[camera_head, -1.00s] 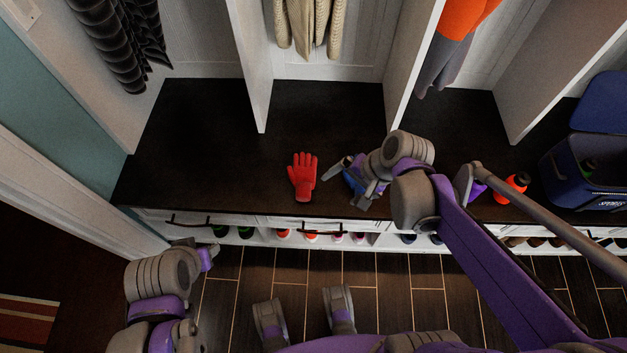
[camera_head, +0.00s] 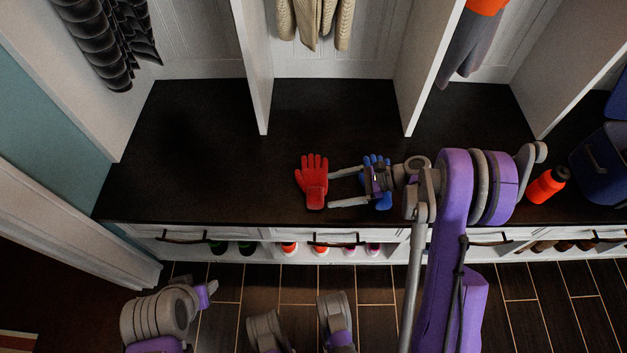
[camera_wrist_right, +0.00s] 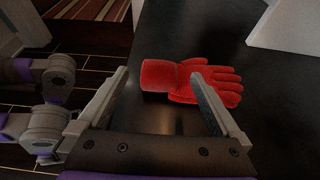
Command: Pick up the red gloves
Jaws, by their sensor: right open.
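The red gloves (camera_head: 313,184) lie flat on the dark bench top, fingers toward the back of the bench; they also show in the right wrist view (camera_wrist_right: 165,75). Only one red glove shape can be made out. My right gripper (camera_head: 332,187) is open and empty, its fingers pointing left at the glove's right side. In the right wrist view its fingertips (camera_wrist_right: 160,73) are spread, and the right finger overlaps part of the glove in the picture. I cannot tell whether it touches. My left arm shows at lower left, but its gripper fingers do not show.
A blue glove (camera_head: 383,203) lies partly hidden under my right gripper. An orange bottle (camera_head: 546,185) and a dark blue cooler (camera_head: 603,165) are at the right. White dividers (camera_head: 255,70) rise behind the bench. The bench top left of the red glove is clear.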

